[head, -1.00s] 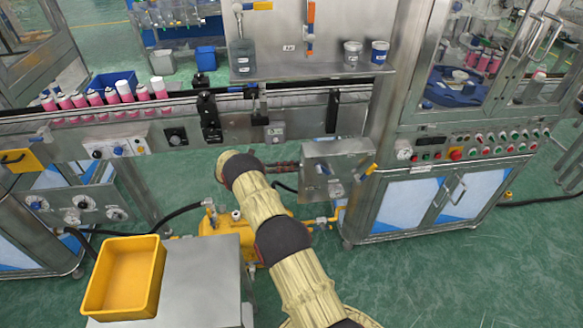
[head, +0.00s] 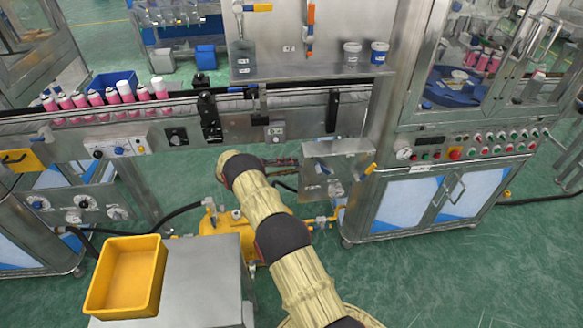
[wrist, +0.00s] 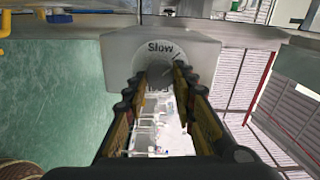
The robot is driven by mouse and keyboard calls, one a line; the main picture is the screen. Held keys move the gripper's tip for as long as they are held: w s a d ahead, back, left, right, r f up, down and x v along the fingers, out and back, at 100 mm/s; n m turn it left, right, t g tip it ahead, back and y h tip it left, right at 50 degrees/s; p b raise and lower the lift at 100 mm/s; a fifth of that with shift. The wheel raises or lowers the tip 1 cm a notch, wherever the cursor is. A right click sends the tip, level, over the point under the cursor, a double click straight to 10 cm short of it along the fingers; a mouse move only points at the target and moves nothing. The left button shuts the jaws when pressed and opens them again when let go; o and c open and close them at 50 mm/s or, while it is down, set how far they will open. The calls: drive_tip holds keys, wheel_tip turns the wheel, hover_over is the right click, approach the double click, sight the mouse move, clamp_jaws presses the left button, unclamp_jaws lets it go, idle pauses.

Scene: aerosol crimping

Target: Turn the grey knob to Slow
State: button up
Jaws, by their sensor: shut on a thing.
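The grey knob (wrist: 158,72) is between my fingertips in the wrist view, in front of a round, light dial plate on a grey metal box (wrist: 205,47). The word "Slow" (wrist: 160,48) reads upright at the top of the dial. More lettering below it is partly hidden. My gripper (wrist: 158,82) is shut on the knob, one finger on each side. The knob's pointing direction cannot be made out. In the head view my gripper (head: 284,163) reaches the left side of the metal box (head: 336,149); the knob cannot be made out there.
A conveyor with pink cans (head: 110,97) runs behind and above my arm. A yellow-handled valve (head: 371,168) is at the box's right. A yellow bin (head: 163,275) stands on a metal table at the lower left. Green floor lies open at the lower right.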

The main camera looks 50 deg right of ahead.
drive_tip(key=shift+w, duration=0.1)
idle(0.5)
drive_tip(key=o, duration=1.2)
drive_tip(key=shift+c, duration=0.2)
drive_tip(key=v, duration=1.2)
